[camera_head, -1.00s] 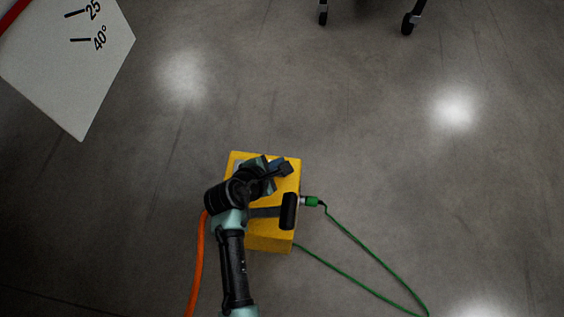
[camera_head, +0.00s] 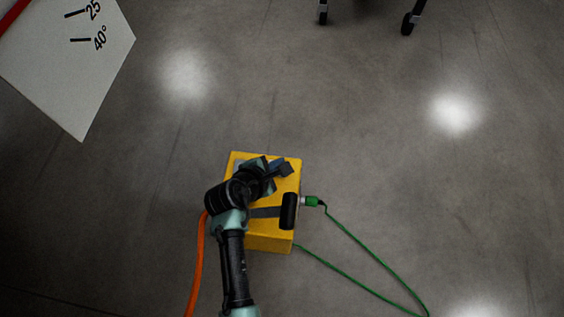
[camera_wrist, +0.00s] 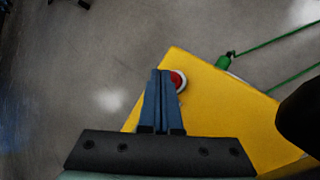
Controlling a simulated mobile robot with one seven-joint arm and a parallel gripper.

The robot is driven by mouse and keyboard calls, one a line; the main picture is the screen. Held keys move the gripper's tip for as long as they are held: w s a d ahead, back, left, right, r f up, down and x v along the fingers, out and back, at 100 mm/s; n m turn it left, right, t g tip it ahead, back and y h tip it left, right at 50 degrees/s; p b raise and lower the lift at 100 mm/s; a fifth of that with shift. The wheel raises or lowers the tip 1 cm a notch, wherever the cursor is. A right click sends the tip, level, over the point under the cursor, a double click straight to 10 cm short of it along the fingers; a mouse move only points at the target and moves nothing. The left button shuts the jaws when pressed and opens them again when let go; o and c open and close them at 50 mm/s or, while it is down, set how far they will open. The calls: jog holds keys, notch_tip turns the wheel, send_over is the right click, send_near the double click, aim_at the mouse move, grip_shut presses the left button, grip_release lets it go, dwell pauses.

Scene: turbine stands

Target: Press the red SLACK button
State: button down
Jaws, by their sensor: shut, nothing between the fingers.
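The red button (camera_wrist: 177,80) sits in a pale ring near a corner of the yellow box (camera_wrist: 228,118) in the wrist view. My gripper (camera_wrist: 161,73) is shut with nothing between its fingers, and its fingertips overlap the left part of the button in this view. I cannot tell whether they touch it. In the head view, my gripper (camera_head: 289,168) is over the upper right part of the yellow box (camera_head: 265,242), and the arm hides the button there. No label can be read on the box.
A black handle (camera_head: 289,211) stands on the box. A green cable (camera_head: 350,237) leaves a plug on its right side, and an orange cable (camera_head: 198,262) runs along its left. A white angle-marked board (camera_head: 75,75) is at upper left.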

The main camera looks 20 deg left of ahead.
jog(key=shift+f, duration=0.35)
jog(key=shift+f, duration=0.45)
dwell(0.5)
dwell(0.4)
jog(key=shift+r+p, duration=0.9)
jog(key=shift+p, duration=0.15)
notch_tip(320, 180, up, 5)
jog(key=p, duration=0.5)
jog(key=shift+p, duration=0.35)
